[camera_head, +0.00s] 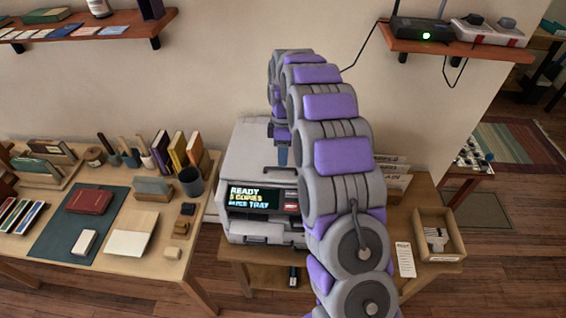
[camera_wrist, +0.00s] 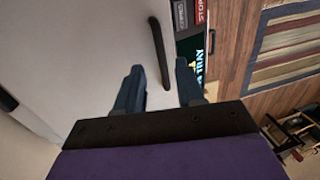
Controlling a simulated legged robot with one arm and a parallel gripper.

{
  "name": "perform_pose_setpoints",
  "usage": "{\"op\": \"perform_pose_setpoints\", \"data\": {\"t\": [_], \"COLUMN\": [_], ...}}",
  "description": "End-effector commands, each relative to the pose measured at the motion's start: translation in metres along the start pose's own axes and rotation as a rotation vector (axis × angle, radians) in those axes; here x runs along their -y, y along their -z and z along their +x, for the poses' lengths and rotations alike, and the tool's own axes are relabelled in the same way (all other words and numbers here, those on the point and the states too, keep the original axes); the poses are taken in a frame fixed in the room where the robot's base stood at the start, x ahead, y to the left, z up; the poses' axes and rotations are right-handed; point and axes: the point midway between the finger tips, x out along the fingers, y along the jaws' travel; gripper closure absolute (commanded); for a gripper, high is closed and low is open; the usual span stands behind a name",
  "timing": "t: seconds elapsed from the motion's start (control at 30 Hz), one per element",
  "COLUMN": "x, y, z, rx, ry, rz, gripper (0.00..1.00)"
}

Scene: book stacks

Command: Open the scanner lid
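The scanner (camera_head: 250,165) is a light grey machine on a wooden table, with a lit display (camera_head: 252,197) on its front. Its lid (camera_head: 250,150) looks closed. A dark bar handle (camera_wrist: 159,52) runs along the lid near the front edge in the wrist view; it also shows in the head view (camera_head: 277,169). My gripper (camera_wrist: 157,80) is open, its two dark blue fingers apart above the lid. The handle's near end reaches toward the gap between the fingertips. I cannot tell whether the fingers touch it. My arm hides the scanner's right part in the head view.
A table (camera_head: 200,272) at left holds books, a dark mat (camera_head: 72,240) and a cup (camera_head: 191,181). Right of the scanner are a wooden tray (camera_head: 455,250) and a paper card (camera_head: 405,260). A shelf (camera_head: 455,50) with a router hangs above right.

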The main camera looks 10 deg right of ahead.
Motion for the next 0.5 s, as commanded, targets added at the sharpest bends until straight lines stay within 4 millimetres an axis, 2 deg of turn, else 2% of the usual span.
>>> {"op": "perform_pose_setpoints", "data": {"t": [0.03, 0.2, 0.5], "x": [0.001, 0.000, 0.000], "y": [0.000, 0.001, 0.000], "z": [0.009, 0.026, 0.031], "rx": [0.001, 0.001, -0.001], "ry": [0.003, 0.000, -0.002], "rz": [0.000, 0.000, 0.000], "gripper": [0.62, 0.62, 0.62]}}
